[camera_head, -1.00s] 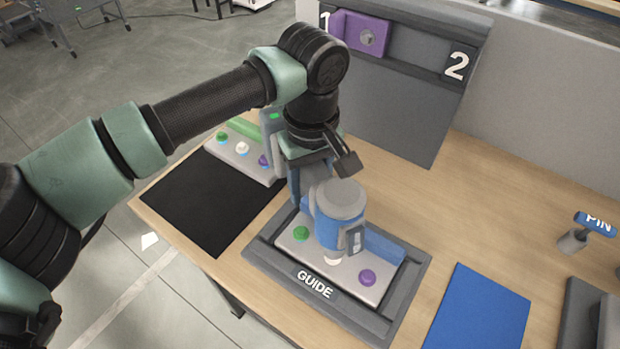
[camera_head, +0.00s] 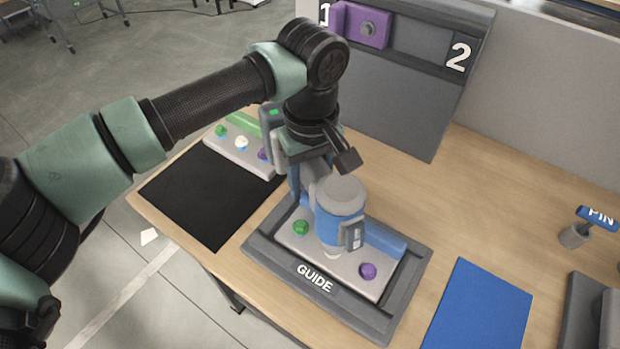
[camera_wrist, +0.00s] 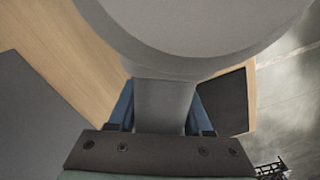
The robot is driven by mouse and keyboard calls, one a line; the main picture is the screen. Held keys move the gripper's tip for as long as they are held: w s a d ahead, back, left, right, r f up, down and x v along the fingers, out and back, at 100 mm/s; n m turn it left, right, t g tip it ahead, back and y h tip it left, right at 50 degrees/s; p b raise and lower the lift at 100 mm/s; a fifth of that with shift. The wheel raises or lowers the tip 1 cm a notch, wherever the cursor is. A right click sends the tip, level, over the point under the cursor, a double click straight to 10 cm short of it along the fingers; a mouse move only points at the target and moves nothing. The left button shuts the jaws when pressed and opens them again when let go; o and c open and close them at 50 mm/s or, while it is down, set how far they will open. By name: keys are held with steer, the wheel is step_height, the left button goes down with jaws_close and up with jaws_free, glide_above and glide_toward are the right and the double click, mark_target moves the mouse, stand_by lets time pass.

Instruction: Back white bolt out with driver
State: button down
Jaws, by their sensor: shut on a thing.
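The driver (camera_head: 341,212) is a blue and grey tool, held upright over the plate in the guide tray. My gripper (camera_head: 309,190) is shut on its grey grip; in the wrist view the driver (camera_wrist: 190,35) fills the top, with its neck between my fingers (camera_wrist: 160,112). The driver's tip is over the white bolt (camera_head: 332,252), of which only a little shows below it; I cannot tell how far it is screwed in. A green bolt (camera_head: 301,228) and a purple bolt (camera_head: 368,271) stand on the same light plate (camera_head: 345,279).
The dark tray marked GUIDE (camera_head: 272,265) frames the plate. A second plate (camera_head: 218,146) with green, white and purple bolts lies behind a black mat (camera_head: 205,200). A blue mat (camera_head: 478,310), a PIN tool (camera_head: 590,225) and a board (camera_head: 400,95) with a purple block stand around.

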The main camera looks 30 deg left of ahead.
steer(key=shift+s+f+b, duration=0.1)
steer(key=shift+f+b, duration=0.5)
steer(key=shift+b, duration=0.05)
stand_by(1.3)
steer(key=shift+d+r, duration=0.1)
steer(key=shift+r, duration=0.4)
stand_by(1.3)
stand_by(0.3)
steer(key=shift+r+p, duration=1.65)
steer(key=shift+r, duration=1.05)
